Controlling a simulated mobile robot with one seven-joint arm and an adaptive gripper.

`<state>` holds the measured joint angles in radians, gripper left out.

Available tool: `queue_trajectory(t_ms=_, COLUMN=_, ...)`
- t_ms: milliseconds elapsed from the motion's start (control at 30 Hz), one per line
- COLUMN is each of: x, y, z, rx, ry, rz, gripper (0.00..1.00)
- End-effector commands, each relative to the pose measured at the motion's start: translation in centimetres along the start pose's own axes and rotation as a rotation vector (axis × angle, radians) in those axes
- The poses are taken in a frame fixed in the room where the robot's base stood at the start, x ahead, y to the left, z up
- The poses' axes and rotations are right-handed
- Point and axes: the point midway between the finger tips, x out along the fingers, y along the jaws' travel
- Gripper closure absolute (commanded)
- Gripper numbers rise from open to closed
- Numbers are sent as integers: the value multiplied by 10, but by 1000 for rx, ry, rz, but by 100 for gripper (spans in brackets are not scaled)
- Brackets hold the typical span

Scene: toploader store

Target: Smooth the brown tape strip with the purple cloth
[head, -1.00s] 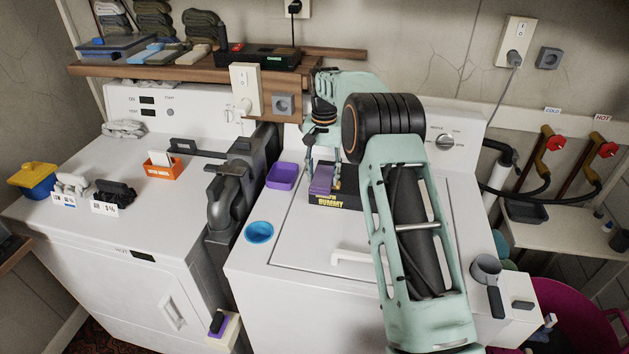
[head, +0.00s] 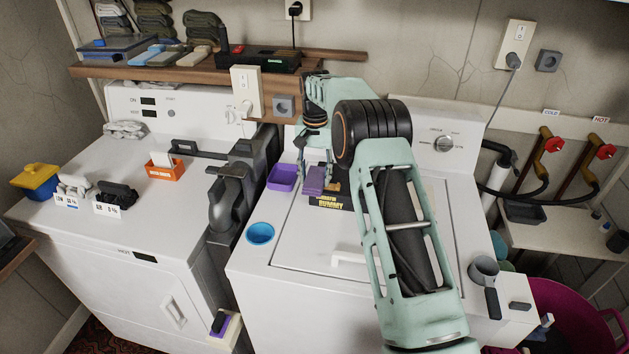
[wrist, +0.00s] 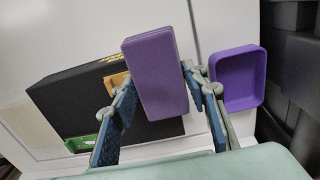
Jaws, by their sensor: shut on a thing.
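The purple cloth (wrist: 160,75), a folded block shape, is between the fingers of my gripper (wrist: 157,88), which is shut on it. In the head view the cloth (head: 316,181) is over the left part of a black box with yellow "RUMMY" lettering (head: 328,202). The brown tape strip (wrist: 117,84) shows in the wrist view as a short tan piece on the black box (wrist: 75,100), just left of the cloth. The cloth may hide part of it. I cannot tell whether the cloth touches the box.
The box lies on the white washer lid (head: 300,240). A purple tray (head: 283,177) stands close to its left, and a blue bowl (head: 260,233) is nearer the front. A grey scoop (head: 485,270) is at the front right. The lid's front has free room.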

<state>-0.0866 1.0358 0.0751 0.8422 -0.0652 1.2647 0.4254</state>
Motion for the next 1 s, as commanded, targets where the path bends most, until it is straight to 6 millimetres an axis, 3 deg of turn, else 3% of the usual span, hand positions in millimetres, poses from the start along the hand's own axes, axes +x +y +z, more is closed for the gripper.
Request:
queue_trajectory(t_ms=267, x=2, y=23, z=0, rx=2, ry=-1, rz=3, gripper=78)
queue_trajectory(t_ms=1000, x=-15, y=22, z=0, rx=1, ry=0, rz=2, gripper=78)
